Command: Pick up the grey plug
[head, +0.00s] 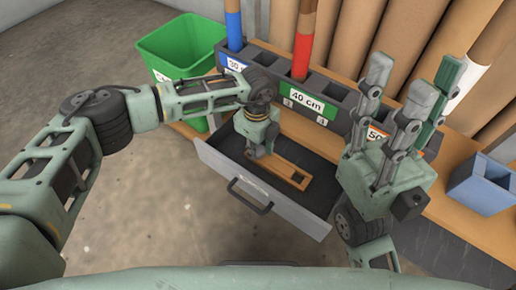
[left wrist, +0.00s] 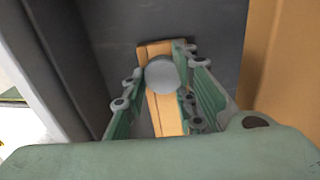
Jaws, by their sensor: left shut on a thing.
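The grey plug (left wrist: 163,75) shows as a round grey top between the fingers of my left gripper (left wrist: 163,92) in the left wrist view. The left gripper is shut on it. The gripper hides most of the plug there. I cannot tell whether the plug still touches the holder. My right gripper (head: 405,100) is open and empty, its fingers pointing up to the right of the drawer.
The drawer (head: 236,186) is pulled out, with a dark handle (head: 249,196) on its front. Behind it a dark rack (head: 346,121) holds a blue tube (head: 233,25) and a red tube (head: 302,50). A green bin (head: 180,45) stands at back left, a blue-grey box (head: 482,184) at right.

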